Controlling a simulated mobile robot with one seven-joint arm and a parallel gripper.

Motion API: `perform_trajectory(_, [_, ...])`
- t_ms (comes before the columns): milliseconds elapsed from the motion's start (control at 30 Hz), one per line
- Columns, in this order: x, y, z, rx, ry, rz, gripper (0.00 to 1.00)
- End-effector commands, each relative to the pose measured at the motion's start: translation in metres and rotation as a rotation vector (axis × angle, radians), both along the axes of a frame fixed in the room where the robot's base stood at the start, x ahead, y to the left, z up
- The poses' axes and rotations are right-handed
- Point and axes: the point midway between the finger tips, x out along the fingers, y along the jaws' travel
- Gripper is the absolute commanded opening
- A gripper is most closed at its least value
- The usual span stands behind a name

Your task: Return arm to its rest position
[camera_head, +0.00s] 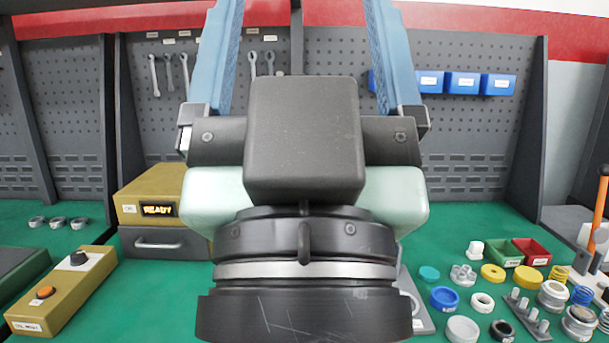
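My gripper (304,20) fills the middle of the head view, close to the camera, with its dark wrist at the bottom. Its two blue fingers point up in the picture and stand wide apart. Their tips run to or past the top edge. Nothing shows held between them; only the pegboard behind is visible there. The gripper's body hides the middle of the green bench.
An ochre box with a READY display (156,197) stands left. A button box (62,290) lies front left. Rings, springs and caps crowd the right, near a green bin (505,253) and a red bin (532,252). Blue bins (462,83) hang on the pegboard.

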Motion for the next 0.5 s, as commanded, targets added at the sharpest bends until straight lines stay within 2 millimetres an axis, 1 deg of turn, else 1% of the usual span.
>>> perform_trajectory(33, [0.0, 0.0, 0.034, 0.0, 0.0, 0.0, 0.86])
perform_trajectory(100, [0.0, 0.0, 0.056, 0.0, 0.0, 0.0, 0.86])
perform_trajectory(300, [0.0, 0.0, 0.117, -0.001, 0.001, 0.001, 0.86])
perform_trajectory(400, [0.0, 0.0, 0.143, 0.0, 0.001, 0.001, 0.86])
perform_trajectory(500, [0.0, 0.0, 0.162, 0.0, 0.001, 0.001, 0.86])
